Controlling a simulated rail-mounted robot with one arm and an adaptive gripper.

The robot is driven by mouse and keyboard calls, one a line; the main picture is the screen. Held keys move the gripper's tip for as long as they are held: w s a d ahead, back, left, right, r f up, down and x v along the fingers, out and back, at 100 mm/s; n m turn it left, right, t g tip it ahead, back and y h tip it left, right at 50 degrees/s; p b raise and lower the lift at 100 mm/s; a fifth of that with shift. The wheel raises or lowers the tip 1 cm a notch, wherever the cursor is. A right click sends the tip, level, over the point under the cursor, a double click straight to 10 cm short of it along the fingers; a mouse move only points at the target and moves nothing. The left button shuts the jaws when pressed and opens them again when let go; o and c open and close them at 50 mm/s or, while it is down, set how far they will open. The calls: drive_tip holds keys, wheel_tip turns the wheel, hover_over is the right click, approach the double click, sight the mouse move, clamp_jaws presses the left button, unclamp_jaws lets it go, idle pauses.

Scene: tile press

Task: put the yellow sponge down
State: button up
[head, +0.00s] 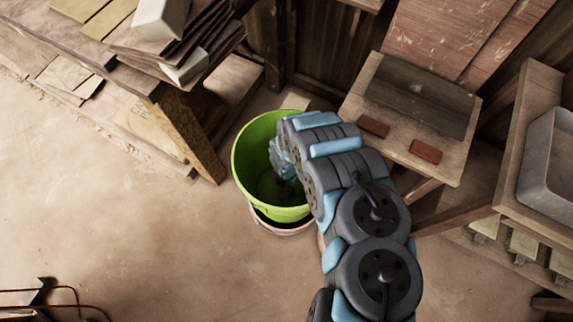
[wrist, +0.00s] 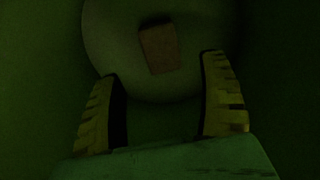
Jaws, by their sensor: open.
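My gripper (wrist: 162,68) is inside the green bucket (head: 251,160), pointing down, its two fingers spread apart with nothing between them. In the wrist view the view is dark and green-tinted. A small dull reddish-brown block (wrist: 160,48) lies on the bucket's pale round bottom, beyond the fingertips and apart from them. Its true colour is hard to tell in this light, so I cannot tell whether it is the yellow sponge. No clearly yellow sponge shows in either view. In the head view my arm hides the gripper and part of the bucket's inside.
The bucket stands on a pinkish round base (head: 283,228). A small wooden table (head: 447,168) at right holds two red blocks (head: 424,151) and a dark board. A grey basin (head: 548,160) stands far right. A cluttered bench (head: 85,50) is upper left. The floor at left is mostly clear.

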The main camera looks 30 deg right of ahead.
drive_tip(key=shift+r+p, duration=0.9)
drive_tip(key=shift+r, duration=0.8)
